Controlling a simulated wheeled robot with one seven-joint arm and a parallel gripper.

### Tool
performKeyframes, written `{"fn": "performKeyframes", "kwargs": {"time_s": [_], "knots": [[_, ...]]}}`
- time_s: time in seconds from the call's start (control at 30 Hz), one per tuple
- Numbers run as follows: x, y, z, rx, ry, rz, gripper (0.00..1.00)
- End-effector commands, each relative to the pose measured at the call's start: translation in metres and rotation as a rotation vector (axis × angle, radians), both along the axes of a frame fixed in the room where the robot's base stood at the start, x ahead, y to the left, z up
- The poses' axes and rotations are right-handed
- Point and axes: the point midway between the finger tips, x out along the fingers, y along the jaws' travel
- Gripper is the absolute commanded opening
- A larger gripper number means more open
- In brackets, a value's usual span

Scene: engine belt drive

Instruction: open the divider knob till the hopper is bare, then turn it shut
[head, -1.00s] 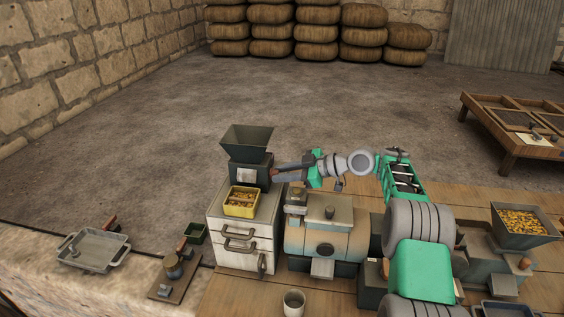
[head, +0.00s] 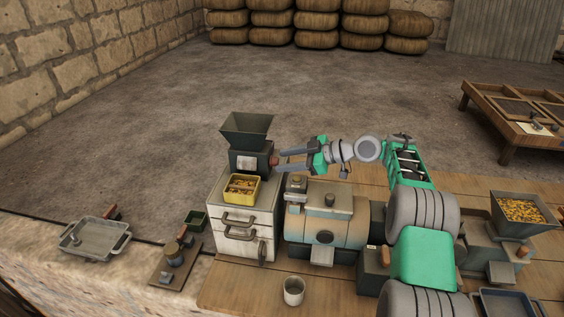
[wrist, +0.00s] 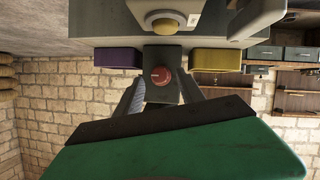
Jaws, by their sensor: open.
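The divider is a dark box with a flared hopper (head: 247,130) on top, standing on a white drawer cabinet. The hopper's visible inside is dark, with no grain seen; its bottom is hidden. The red divider knob (head: 274,161) is on the box's right side. It also shows in the wrist view (wrist: 161,75), between my fingers. My gripper (head: 281,161) is open and empty, its fingertips just right of the knob. A yellow box (head: 241,188) with grain sits in front of the divider. A purple box (wrist: 118,57) shows only in the wrist view.
A rounded metal machine (head: 325,222) stands right of the cabinet, below my arm. A second hopper (head: 522,212) full of grain is at far right. A white cup (head: 293,291) stands at the front. A grey tray (head: 93,238) lies at left. Open floor lies behind.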

Motion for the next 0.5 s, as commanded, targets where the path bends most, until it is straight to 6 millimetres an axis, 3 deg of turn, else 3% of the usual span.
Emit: {"fn": "performKeyframes", "kwargs": {"time_s": [0.17, 0.27, 0.5], "knots": [[-0.011, -0.037, 0.021, 0.0, 0.001, -0.005, 0.46], [-0.014, -0.045, 0.028, 0.001, 0.004, -0.003, 0.46], [-0.018, -0.054, 0.024, 0.001, 0.001, -0.002, 0.46]]}}
